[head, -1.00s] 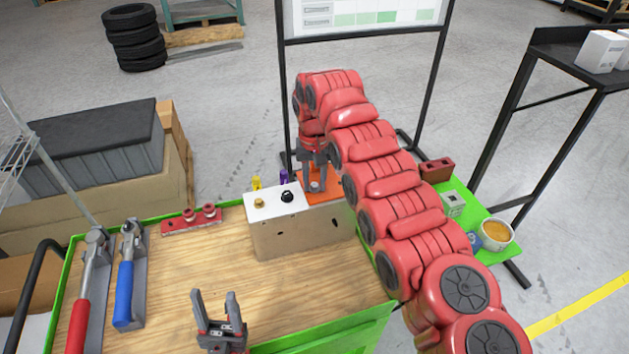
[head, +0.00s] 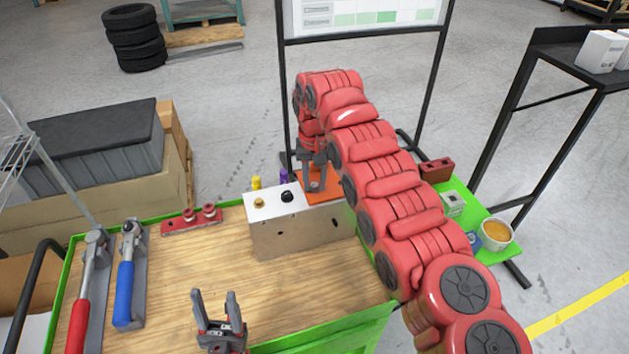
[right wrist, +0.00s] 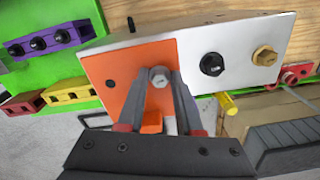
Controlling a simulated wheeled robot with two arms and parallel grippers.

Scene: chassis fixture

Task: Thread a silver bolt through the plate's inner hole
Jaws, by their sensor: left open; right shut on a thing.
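The orange plate (right wrist: 133,93) lies on the white-topped fixture box (head: 290,226), at its right end in the head view. A silver bolt (right wrist: 160,75) with a hex head stands at the plate, on the side nearer the black knob. My right gripper (head: 315,176) points down over the plate. It is shut on the silver bolt, with a fingertip on each side of the head in the right wrist view. The head hides the hole beneath, so I cannot tell how deep the shank sits. A dark hole (right wrist: 110,83) shows farther out. My left gripper (head: 220,304) is open and empty above the wood.
A black knob (head: 287,197) and a brass bolt (head: 259,203) stand on the box. A red rack (head: 192,219) and two wrenches, one blue-handled (head: 126,278), lie to the left. Purple (right wrist: 47,40), yellow (right wrist: 76,89) and red (right wrist: 22,104) racks are past the plate. The wood before the box is clear.

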